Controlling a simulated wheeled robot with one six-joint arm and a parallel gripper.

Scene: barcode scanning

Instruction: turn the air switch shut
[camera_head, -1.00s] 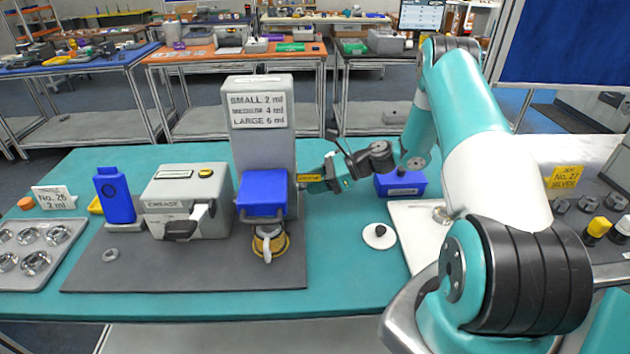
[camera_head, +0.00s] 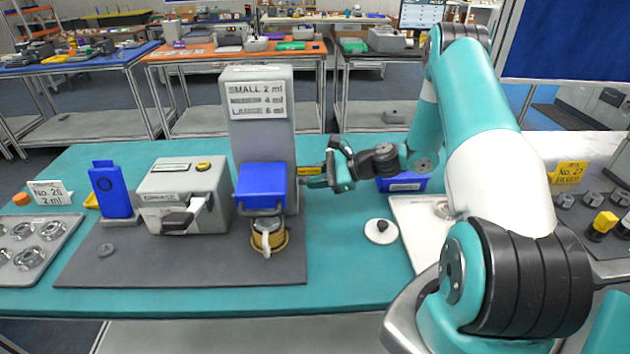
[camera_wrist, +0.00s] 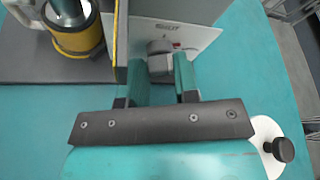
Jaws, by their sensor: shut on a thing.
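The tall grey dispenser (camera_head: 262,128) has a blue front block (camera_head: 262,187) and a sign listing small, medium and large amounts. Its air switch (camera_wrist: 160,62) is a small grey knob on a pale plate with a red mark, on the machine's right side in the head view. My gripper (camera_wrist: 159,78) is closed around the knob, with one finger on each side. In the head view my gripper (camera_head: 318,180) reaches the machine's side from the right. The switch is hidden there, and its exact turn angle is hard to tell.
A yellow-banded cup (camera_head: 268,238) stands under the blue block. A grey grease box (camera_head: 184,198) and blue holder (camera_head: 113,193) are to the left. A white disc with a black knob (camera_head: 381,231) and blue bin (camera_head: 404,183) lie near my arm.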

